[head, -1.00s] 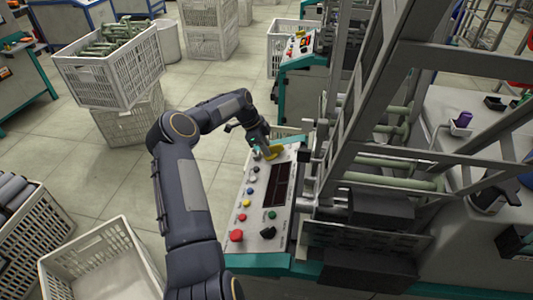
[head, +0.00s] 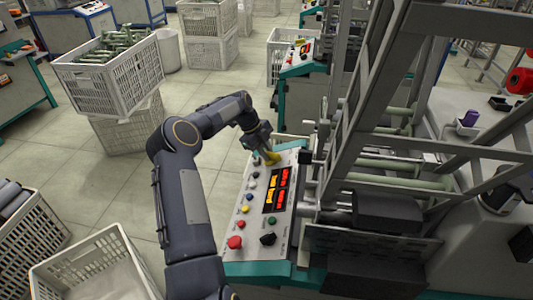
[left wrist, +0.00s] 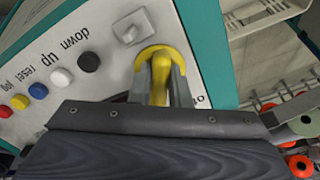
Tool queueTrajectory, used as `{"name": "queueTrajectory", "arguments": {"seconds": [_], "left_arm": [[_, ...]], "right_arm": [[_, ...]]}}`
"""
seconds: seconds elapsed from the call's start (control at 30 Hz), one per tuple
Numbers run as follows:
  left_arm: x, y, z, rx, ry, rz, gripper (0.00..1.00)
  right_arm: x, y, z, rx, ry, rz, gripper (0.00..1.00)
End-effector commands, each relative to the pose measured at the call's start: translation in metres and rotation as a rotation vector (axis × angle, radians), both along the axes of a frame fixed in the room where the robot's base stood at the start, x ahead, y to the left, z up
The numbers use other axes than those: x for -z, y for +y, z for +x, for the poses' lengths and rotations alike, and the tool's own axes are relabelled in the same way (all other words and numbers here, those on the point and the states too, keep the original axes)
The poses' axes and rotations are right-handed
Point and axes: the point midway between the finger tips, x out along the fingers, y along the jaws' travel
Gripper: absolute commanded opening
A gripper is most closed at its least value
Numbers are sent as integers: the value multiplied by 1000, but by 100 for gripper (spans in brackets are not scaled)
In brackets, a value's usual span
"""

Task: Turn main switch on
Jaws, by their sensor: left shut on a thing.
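The main switch (left wrist: 161,75) is a yellow rotary knob on a yellow round base at the far end of the white control panel (head: 238,213). It also shows in the head view (head: 272,158), partly behind the gripper. My left gripper (head: 266,153) reaches down onto it. In the left wrist view my gripper's fingers (left wrist: 162,88) stand on both sides of the yellow knob and are shut on it. The panel display (head: 277,189) is lit with red and yellow characters. My right gripper is not in view.
The panel carries several buttons, including a red one (head: 235,242), and a black knob (head: 268,239). The machine's metal frame (head: 362,120) rises close to the right. White crates (head: 108,75) stand on the floor to the left, with free floor between.

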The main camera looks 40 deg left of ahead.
Motion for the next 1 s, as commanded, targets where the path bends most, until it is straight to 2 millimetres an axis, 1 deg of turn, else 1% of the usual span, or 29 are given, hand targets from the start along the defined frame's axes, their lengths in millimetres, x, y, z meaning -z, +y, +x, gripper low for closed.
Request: {"name": "queueTrajectory", "arguments": {"seconds": [0.37, 0.4, 0.53, 0.57, 0.83, 0.93, 1.0], "left_arm": [[-1, 1, 0, 6, -5, 4, 0], [-1, 1, 0, 6, -5, 4, 19], [-1, 0, 0, 6, -4, 3, 36], [-1, 0, 0, 6, -4, 3, 38], [-1, 1, 0, 5, -3, 2, 38], [-9, 4, -1, 4, -3, 4, 38], [-18, 8, -3, 4, -4, 6, 38]], "right_arm": [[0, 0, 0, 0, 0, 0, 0], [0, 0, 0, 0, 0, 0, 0], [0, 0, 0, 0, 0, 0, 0], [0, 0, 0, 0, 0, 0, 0], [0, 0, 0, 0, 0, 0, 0], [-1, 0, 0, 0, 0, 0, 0], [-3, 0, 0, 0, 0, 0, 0]]}}
